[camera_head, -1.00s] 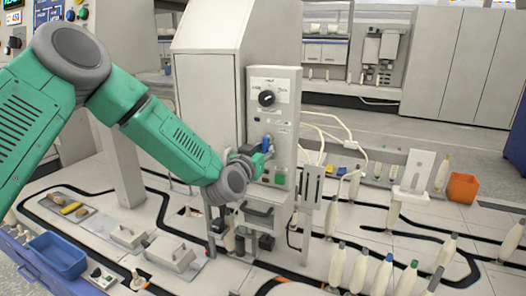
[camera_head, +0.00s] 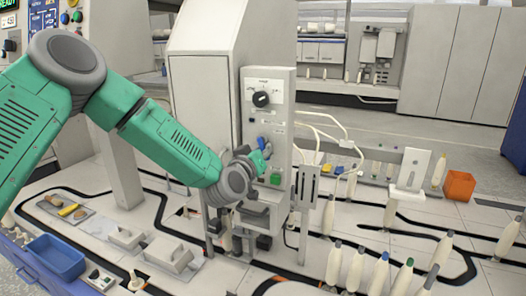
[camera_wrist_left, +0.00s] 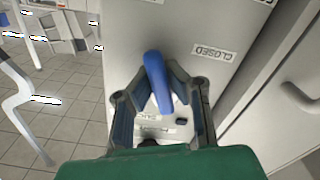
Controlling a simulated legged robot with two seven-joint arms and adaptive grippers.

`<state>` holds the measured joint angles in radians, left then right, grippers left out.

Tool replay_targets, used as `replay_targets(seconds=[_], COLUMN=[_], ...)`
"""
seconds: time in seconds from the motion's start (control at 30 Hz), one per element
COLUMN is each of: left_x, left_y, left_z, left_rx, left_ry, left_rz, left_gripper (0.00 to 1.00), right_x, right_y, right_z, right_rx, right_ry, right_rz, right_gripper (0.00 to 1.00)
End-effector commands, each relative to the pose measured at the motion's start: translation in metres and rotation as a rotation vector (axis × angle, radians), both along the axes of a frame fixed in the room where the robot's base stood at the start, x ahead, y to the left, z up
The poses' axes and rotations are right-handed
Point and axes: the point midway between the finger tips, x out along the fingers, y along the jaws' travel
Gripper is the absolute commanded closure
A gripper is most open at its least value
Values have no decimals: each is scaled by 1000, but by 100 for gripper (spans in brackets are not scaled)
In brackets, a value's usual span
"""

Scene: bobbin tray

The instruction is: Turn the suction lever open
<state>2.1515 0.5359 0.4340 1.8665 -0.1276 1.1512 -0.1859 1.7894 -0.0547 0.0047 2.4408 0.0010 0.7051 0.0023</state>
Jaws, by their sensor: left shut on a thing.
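The blue suction lever (camera_wrist_left: 158,82) sits on the face of a pale machine panel. In the left wrist view it lies between the two dark fingers of my left gripper (camera_wrist_left: 160,92), which is shut on it. It leans a little in that view. A "CLOSED" label (camera_wrist_left: 214,52) is to its right. In the head view the left gripper (camera_head: 260,153) is at the front of the panel (camera_head: 284,110), below a black dial (camera_head: 261,99); its fingers partly hide the lever there. My right gripper is not in view.
A green button (camera_head: 276,179) is just below the gripper, with a dark ledge (camera_head: 254,213) lower down. White cables run right of the panel. Several bobbins stand at the front right. A blue bin (camera_head: 56,257) and an orange bin (camera_head: 459,186) stand at either side.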

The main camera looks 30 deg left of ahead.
Motion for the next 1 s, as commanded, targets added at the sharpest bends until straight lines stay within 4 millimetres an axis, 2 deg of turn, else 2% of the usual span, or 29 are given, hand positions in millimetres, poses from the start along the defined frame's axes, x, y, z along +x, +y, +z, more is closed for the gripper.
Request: replay_targets(seconds=[0.47, 1.0], left_x=[0, 0], left_y=[-6, -9], left_z=[6, 14], left_rx=[-454, -937], left_ry=[-27, -55], left_rz=[7, 12], left_gripper=[100, 100], right_x=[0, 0], right_y=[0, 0], right_z=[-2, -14], right_rx=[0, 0], right_ry=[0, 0], right_rz=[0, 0], right_gripper=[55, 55])
